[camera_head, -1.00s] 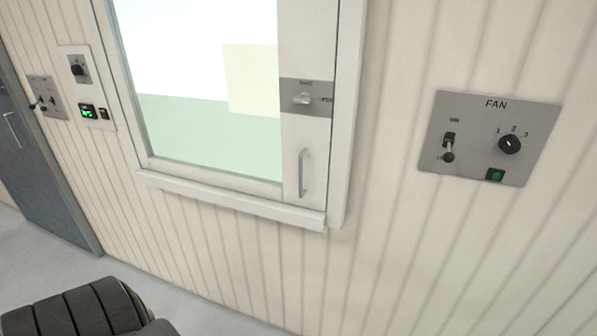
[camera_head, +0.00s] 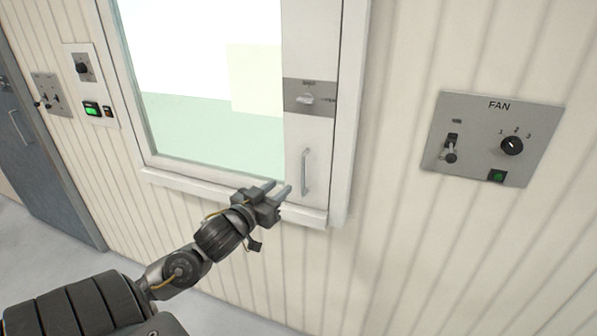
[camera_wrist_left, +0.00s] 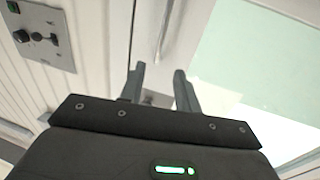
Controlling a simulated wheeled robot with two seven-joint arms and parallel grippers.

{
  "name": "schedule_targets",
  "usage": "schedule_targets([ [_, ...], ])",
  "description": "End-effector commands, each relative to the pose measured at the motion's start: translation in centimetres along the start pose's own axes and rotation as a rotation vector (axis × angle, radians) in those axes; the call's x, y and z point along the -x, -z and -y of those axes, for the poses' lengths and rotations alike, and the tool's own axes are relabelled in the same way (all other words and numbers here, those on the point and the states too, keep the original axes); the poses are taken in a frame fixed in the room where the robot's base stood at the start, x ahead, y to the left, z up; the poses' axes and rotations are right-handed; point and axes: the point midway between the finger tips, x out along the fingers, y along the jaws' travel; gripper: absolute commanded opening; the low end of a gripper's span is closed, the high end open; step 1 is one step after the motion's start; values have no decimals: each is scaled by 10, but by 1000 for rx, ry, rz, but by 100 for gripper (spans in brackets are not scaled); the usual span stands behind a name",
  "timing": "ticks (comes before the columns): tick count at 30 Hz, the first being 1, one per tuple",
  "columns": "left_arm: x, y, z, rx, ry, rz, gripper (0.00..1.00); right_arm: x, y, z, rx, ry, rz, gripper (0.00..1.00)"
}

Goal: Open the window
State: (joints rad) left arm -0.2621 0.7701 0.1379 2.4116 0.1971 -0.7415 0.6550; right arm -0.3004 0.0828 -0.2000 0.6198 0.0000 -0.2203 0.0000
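The window (camera_head: 210,90) has a white frame and a glass pane. A white strip at its right side carries a grey latch plate with a small pale knob (camera_head: 304,98). Below the plate is a slim upright pull handle (camera_head: 305,172). My left gripper (camera_head: 279,187) is just left of and below the handle, near the sill, with its fingers apart and empty. In the left wrist view the open fingers (camera_wrist_left: 158,70) point toward the window strip, with the handle (camera_wrist_left: 161,32) beyond them and the latch plate partly hidden between them. My right gripper is out of view.
A FAN panel (camera_head: 494,138) with a switch and a dial is on the wall to the right. Control panels (camera_head: 91,85) and a grey door (camera_head: 30,150) are at the left. The sill (camera_head: 190,186) juts out below the glass. The wall below is clear.

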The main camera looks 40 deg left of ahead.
Motion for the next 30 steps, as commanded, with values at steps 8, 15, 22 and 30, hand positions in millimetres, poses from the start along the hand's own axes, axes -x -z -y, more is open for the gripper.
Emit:
schedule_targets([
  [8, -43, 4, 1, 0, 3, -2, 33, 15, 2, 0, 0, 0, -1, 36],
  [15, -84, 2, 1, 0, 2, 1, 33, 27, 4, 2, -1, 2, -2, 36],
  [22, -104, 0, 0, -1, 1, 1, 33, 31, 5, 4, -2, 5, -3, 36],
  [30, -106, -1, 0, -1, 0, 1, 33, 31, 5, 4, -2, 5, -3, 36],
])
